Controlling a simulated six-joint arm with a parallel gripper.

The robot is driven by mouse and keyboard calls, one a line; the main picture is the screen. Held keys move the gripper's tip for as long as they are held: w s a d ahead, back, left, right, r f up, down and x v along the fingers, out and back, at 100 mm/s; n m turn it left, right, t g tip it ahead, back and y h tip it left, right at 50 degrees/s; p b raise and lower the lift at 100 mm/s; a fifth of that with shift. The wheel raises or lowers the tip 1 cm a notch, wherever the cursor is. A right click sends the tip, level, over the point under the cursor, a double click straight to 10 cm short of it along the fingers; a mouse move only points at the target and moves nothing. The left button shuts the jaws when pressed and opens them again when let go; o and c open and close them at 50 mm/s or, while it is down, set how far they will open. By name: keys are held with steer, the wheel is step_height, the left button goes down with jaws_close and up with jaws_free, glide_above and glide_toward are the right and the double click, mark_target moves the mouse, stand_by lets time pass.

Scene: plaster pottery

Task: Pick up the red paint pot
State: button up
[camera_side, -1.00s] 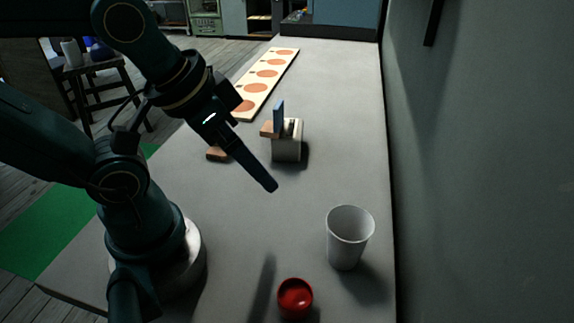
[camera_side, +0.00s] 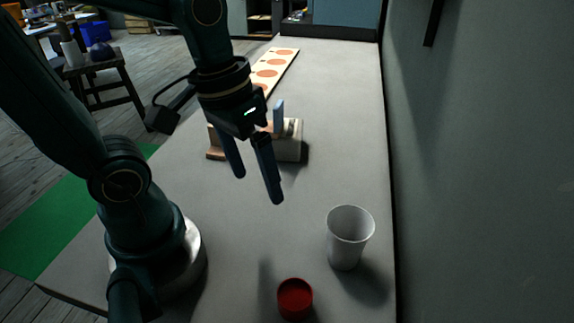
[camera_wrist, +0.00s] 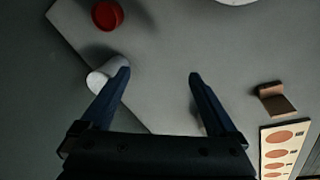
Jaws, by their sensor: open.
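The red paint pot (camera_side: 295,298) stands on the grey table at the bottom of the side view, in front of the white cup. It also shows at the top left of the wrist view (camera_wrist: 107,15), beyond the left fingertip. My gripper (camera_side: 259,190) is open and empty, pointing down above the middle of the table, well apart from the pot. In the wrist view its two fingers (camera_wrist: 160,74) are spread with bare table between them.
A white cup (camera_side: 349,238) stands close behind the pot; in the wrist view the left fingertip overlaps it (camera_wrist: 98,80). A block holder (camera_side: 291,143) and a board with orange discs (camera_side: 284,59) lie farther back. A wall (camera_side: 470,180) bounds the right side. The table's middle is clear.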

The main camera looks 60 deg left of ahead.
mark_target(294, 304)
steer(key=w+f+n+g+h, duration=0.1)
steer(key=f+n+g+h, duration=0.1)
steer(key=d+f+n+g+h, duration=0.1)
steer(key=f+n+g+h, duration=0.2)
steer(key=w+d+f+n+g+h, duration=0.1)
steer(key=f+n+g+h, duration=0.1)
steer(key=n+h, duration=0.1)
steer(key=shift+w+f+g, duration=0.15)
steer(key=shift+w+g, duration=0.15)
steer(key=shift+g, duration=0.1)
steer(key=f+n+h, duration=0.2)
steer(key=h, duration=0.1)
steer(key=shift+w+d+n, duration=0.2)
steer(key=shift+w+n, duration=0.1)
steer(key=shift+w, duration=0.1)
steer(key=x, duration=0.6)
steer(key=shift+s+d, duration=0.1)
steer(key=shift+d, duration=0.05)
steer(key=shift+x, duration=2.85)
steer(key=shift+w+d, duration=0.1)
steer(key=shift+w, duration=0.15)
steer(key=c, duration=1.5)
steer(key=shift+r, duration=0.15)
